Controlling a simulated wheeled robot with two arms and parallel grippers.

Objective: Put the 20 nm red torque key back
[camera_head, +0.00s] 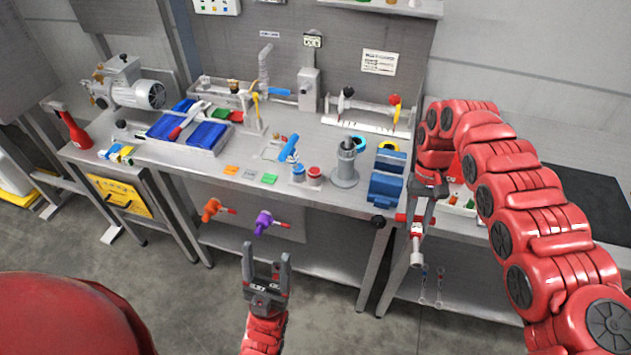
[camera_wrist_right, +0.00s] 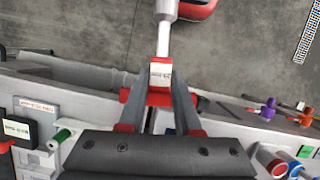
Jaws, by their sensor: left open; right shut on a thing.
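My right gripper (camera_head: 421,203) is shut on a red torque key (camera_head: 417,257) and holds it in front of the bench's right part, shaft and grey socket pointing down. In the right wrist view the key's pale shaft (camera_wrist_right: 164,40) extends away from the jaws (camera_wrist_right: 160,108). Its white label (camera_wrist_right: 160,75) is too small to read surely. A purple key (camera_head: 265,222) and an orange key (camera_head: 212,210) sit at the bench's front edge, to the left. My left gripper (camera_head: 266,268) is open and empty, low in front of the bench.
The steel bench (camera_head: 330,203) carries a blue vise (camera_head: 386,188), a grey post (camera_head: 345,165), small jars (camera_head: 314,175) and blue trays (camera_head: 205,135). Two thin wrenches (camera_head: 440,285) hang at the right. Open floor (camera_head: 330,320) lies in front.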

